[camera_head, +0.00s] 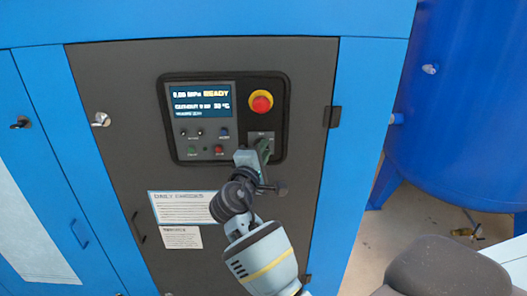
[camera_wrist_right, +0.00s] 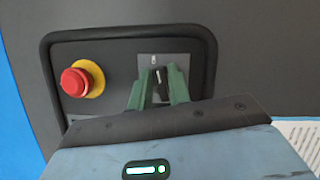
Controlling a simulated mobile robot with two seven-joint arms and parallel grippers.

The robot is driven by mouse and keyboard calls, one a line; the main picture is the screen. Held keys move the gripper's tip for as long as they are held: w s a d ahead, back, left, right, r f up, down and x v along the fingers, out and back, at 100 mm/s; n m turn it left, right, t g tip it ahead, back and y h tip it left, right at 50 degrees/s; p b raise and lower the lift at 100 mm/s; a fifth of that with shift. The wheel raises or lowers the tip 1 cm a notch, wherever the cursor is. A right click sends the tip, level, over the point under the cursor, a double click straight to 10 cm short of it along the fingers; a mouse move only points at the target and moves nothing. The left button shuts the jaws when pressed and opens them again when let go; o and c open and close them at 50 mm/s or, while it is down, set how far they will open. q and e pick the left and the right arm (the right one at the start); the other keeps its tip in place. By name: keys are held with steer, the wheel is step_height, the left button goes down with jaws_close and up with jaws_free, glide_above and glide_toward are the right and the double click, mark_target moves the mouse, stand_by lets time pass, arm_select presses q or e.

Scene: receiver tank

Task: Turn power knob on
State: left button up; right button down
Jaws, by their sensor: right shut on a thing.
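The power knob (camera_wrist_right: 158,78) is a small black knob with a light pointer line on a grey plate. It shows in the wrist view between the two green fingers of my right gripper (camera_wrist_right: 160,88). In the head view the right gripper (camera_head: 263,150) is at the lower right of the control panel (camera_head: 168,120), and its fingers mostly hide the knob. The right gripper is shut on the knob. The pointer line looks close to upright in the wrist view. The display (camera_head: 201,102) is lit and reads READY. My left gripper is not in view.
A red emergency stop button (camera_head: 261,103) on a yellow ring sits just above the knob; it shows left of the fingers in the wrist view (camera_wrist_right: 76,82). Small buttons (camera_head: 218,150) lie left of the gripper. A blue tank (camera_head: 460,110) stands at right.

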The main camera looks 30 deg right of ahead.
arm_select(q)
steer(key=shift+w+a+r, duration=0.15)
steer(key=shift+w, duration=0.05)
arm_select(e)
steer(key=shift+m+y, duration=0.3)
steer(key=shift+m, duration=0.8)
steer(key=shift+f, duration=0.1)
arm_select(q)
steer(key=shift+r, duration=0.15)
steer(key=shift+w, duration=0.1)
arm_select(e)
steer(key=c, duration=1.5)
jaws_free()
